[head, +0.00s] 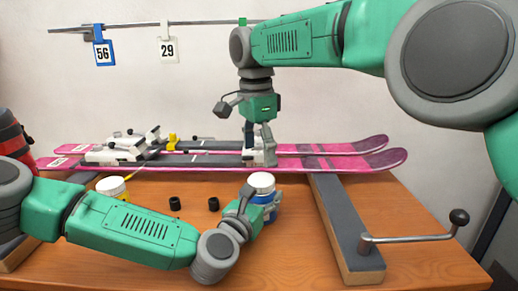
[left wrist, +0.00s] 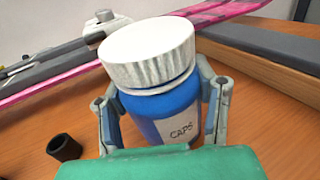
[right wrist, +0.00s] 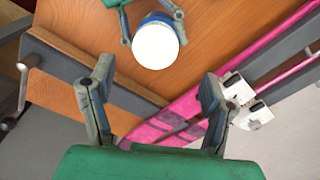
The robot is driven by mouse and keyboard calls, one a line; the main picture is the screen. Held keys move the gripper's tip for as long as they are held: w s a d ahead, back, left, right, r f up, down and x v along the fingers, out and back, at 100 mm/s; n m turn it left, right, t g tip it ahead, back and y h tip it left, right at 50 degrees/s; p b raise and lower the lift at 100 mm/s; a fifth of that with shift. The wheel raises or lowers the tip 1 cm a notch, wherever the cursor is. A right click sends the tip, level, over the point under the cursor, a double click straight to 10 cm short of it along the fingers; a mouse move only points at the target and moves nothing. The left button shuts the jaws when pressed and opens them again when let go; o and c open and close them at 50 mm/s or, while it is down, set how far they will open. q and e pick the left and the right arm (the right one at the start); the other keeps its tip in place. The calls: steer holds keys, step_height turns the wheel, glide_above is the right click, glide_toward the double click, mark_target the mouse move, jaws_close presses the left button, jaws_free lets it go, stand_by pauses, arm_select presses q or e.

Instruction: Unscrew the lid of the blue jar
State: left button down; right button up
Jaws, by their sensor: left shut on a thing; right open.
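The blue jar (left wrist: 178,112) stands upright on the bench, with a label reading CAPS and a white ribbed lid (left wrist: 150,52) on top. My left gripper (head: 262,206) is shut around the jar's body, below the lid; its fingers also show on both sides of the jar in the left wrist view (left wrist: 160,108). In the right wrist view the lid (right wrist: 156,45) is seen from above. My right gripper (head: 262,158) is open and empty, pointing down above the bench, behind and higher than the jar. Its fingers (right wrist: 152,95) are spread apart, with the jar beyond them.
Pink skis (head: 340,162) lie across the back of the bench. A second jar with a white lid (head: 111,187) stands at the left behind my left arm. Two small black caps (head: 174,203) stand between the jars. A grey-topped beam (head: 345,225) and a crank handle (head: 415,237) are at the right.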

mark_target(260, 179)
arm_select(q)
steer(key=shift+f, duration=0.15)
arm_select(e)
steer(key=shift+s+r+m, duration=0.25)
steer(key=shift+r+m, duration=0.05)
steer(key=shift+m, duration=0.1)
steer(key=shift+s+a+f, duration=0.1)
arm_select(q)
steer(key=shift+a, duration=0.1)
arm_select(e)
steer(key=f, duration=0.7)
steer(key=shift+w+d+f, duration=0.2)
steer(key=shift+w+f, duration=0.1)
